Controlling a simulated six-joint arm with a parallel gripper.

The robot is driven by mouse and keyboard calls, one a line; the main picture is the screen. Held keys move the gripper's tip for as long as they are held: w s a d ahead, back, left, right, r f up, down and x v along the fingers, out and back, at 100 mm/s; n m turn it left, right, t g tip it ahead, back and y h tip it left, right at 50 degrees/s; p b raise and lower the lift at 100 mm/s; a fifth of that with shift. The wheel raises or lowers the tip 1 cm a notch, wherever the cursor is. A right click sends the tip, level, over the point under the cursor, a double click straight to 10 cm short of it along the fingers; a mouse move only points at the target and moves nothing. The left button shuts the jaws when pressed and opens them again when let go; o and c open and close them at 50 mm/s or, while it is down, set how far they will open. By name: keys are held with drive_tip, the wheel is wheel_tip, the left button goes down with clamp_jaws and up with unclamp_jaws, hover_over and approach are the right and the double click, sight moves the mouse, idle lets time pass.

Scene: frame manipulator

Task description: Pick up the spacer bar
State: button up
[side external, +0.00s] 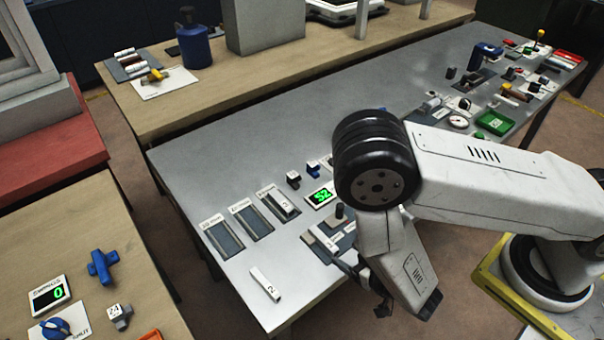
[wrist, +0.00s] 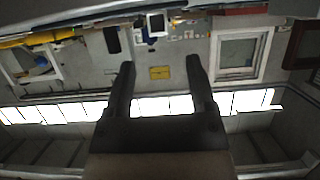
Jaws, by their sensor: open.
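A white bar marked "2" (side external: 265,284) lies loose on the grey table near its front edge in the side view. A similar numbered light bar (side external: 284,205) lies in one of the labelled slots behind it. I cannot tell which of them is the spacer bar. My gripper (wrist: 159,66) is open and empty in the wrist view, with two dark fingers spread apart. It faces away from the table top, towards windows and a far wall. In the side view my wrist is to the right of the loose bar, apart from it; the fingers are largely hidden there.
Two empty labelled slots (side external: 222,235) lie left of the filled one. A green-digit display (side external: 321,195) and small dark blocks stand near my arm. A green tray (side external: 495,123) and several small parts crowd the table's far right.

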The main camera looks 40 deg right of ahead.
sight(328, 243)
drive_tip(key=shift+x, duration=1.3)
drive_tip(key=shift+w, duration=0.1)
drive_tip(key=shift+x, duration=2.55)
drive_tip(key=shift+f, duration=0.1)
clamp_jaws()
